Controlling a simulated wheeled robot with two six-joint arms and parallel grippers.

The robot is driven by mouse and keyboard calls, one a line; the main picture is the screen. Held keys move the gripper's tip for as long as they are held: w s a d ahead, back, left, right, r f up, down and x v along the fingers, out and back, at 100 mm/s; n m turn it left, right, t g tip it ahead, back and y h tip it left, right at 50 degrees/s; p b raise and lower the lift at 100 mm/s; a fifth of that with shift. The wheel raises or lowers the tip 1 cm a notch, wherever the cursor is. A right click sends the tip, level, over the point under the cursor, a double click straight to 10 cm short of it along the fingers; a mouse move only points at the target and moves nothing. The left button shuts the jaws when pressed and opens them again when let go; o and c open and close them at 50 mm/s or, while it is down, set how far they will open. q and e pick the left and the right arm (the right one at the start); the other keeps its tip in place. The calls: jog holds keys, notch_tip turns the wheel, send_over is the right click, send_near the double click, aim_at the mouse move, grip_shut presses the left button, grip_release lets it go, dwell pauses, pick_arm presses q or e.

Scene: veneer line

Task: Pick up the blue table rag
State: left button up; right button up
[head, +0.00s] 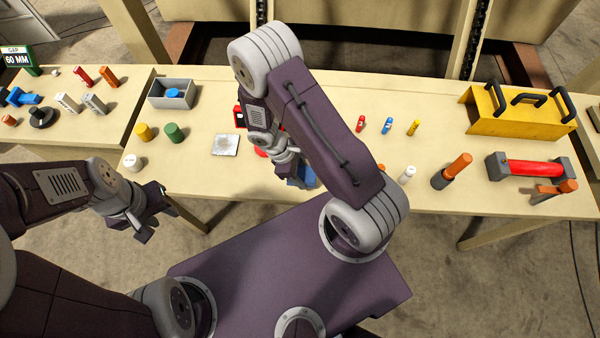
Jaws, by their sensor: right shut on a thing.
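The blue table rag (305,181) shows as a small blue patch at the front edge of the long table, partly hidden by my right arm. My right gripper (292,174) is shut on it; the fingertips are mostly hidden behind the arm. My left gripper (154,213) is open and empty, in front of the table's front edge at the left.
A metal plate (226,145), a green cylinder (174,132) and a grey bin (171,94) stand left of my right arm. A red object is partly hidden behind it.

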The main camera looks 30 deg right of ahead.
jog(key=s+a+r+b, duration=0.1)
jog(key=s+a+r, duration=0.1)
jog(key=s+r, duration=0.3)
jog(key=s, duration=0.4)
jog(key=shift+a+r, duration=0.25)
jog(key=shift+a, duration=0.1)
jog(key=shift+w, duration=0.1)
